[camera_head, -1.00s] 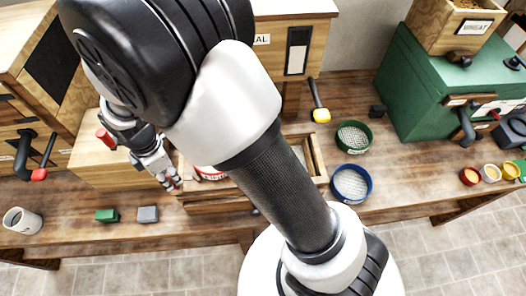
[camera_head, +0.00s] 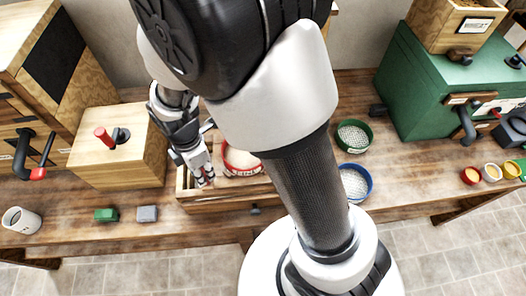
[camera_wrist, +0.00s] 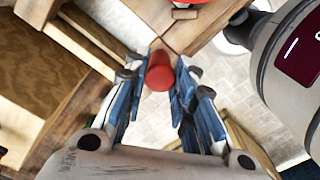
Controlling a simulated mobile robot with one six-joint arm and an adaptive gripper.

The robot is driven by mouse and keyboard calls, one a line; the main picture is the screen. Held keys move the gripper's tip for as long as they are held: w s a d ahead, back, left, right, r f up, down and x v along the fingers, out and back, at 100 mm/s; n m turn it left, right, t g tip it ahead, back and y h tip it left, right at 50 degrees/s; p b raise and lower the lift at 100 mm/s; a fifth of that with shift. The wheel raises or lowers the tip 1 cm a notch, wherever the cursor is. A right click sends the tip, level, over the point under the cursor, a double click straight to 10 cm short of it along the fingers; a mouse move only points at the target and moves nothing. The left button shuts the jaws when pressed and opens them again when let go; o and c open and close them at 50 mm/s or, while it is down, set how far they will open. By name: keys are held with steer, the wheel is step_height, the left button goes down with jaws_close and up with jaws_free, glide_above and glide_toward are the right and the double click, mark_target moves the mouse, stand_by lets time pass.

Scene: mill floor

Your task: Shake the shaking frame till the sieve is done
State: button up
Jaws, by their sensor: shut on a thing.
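The red-rimmed sieve (camera_head: 241,171) holds pale material and sits in the wooden shaking frame (camera_head: 228,206) on the bench. My arm hides the frame's right part in the head view. My gripper (camera_head: 205,181) is at the frame's left end, beside the sieve. In the wrist view my gripper (camera_wrist: 159,88) is shut on a red handle (camera_wrist: 159,72), which lies between its two fingers. How the handle joins the frame is hard to see.
A wooden box (camera_head: 138,170) with a red-knobbed lever stands to the left. Green (camera_head: 355,134) and blue (camera_head: 366,182) rimmed sieves sit to the right. Green (camera_head: 106,215) and grey (camera_head: 147,214) blocks and a white mug (camera_head: 22,220) lie along the front left.

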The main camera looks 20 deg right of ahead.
steer(key=shift+d, duration=0.2)
steer(key=w+a+p, duration=0.1)
steer(key=w+a, duration=0.2)
steer(key=a, duration=0.6)
steer(key=shift+a, duration=0.15)
steer(key=shift+s, duration=0.1)
steer(key=s+d, duration=0.1)
steer(key=d, duration=0.2)
steer(key=s+d, duration=0.1)
steer(key=d, duration=0.2)
steer(key=s+d, duration=0.1)
steer(key=d, duration=0.2)
steer(key=shift+d, duration=0.15)
